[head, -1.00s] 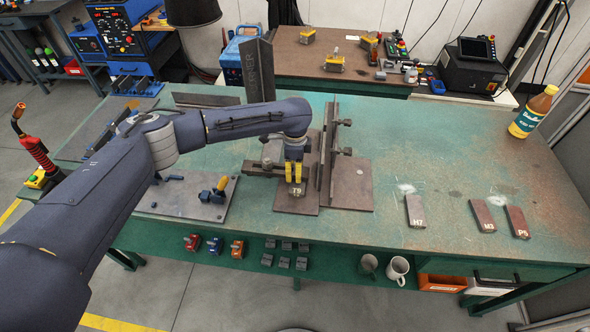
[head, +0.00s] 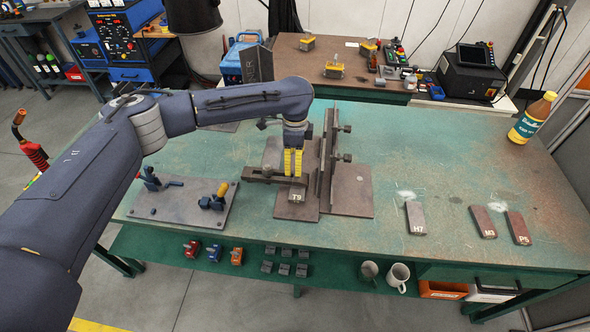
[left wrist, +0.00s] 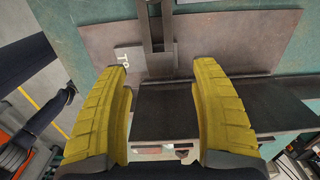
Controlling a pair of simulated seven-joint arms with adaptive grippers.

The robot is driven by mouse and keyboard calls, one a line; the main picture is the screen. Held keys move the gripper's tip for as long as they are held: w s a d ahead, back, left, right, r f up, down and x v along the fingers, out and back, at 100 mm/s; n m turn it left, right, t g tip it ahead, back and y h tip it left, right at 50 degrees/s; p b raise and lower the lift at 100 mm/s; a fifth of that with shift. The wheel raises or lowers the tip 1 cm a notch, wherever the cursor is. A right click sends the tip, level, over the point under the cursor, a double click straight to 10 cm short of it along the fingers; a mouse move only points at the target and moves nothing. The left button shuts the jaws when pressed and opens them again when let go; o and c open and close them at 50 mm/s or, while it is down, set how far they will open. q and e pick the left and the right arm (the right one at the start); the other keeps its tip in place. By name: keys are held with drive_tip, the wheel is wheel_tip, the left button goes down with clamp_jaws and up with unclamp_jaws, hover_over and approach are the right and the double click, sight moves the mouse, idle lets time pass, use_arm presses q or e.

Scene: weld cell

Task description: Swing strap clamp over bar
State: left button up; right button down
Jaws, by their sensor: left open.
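The dark strap clamp (head: 262,178) lies level on the fixture plate, pointing right toward the upright plate (head: 326,160). Its slotted arm (left wrist: 157,30) also shows in the left wrist view. The light grey bar marked T9 (head: 297,194) sits at the strap's front side, and the strap's end appears to cross over it. The T9 end (left wrist: 128,58) shows beside the strap in the left wrist view. My left gripper (head: 292,172), with yellow fingers, is above the strap's end; its fingers (left wrist: 162,100) are spread, with nothing held between them. My right gripper is out of view.
Bars H7 (head: 415,218), M3 (head: 483,222) and P5 (head: 517,228) lie at the right. A plate with toggle clamps (head: 180,203) is at the left. A bottle (head: 531,118) stands at the back right. The table between H7 and the fixture is clear.

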use_arm(q)
drive_tip(key=shift+r, duration=2.2)
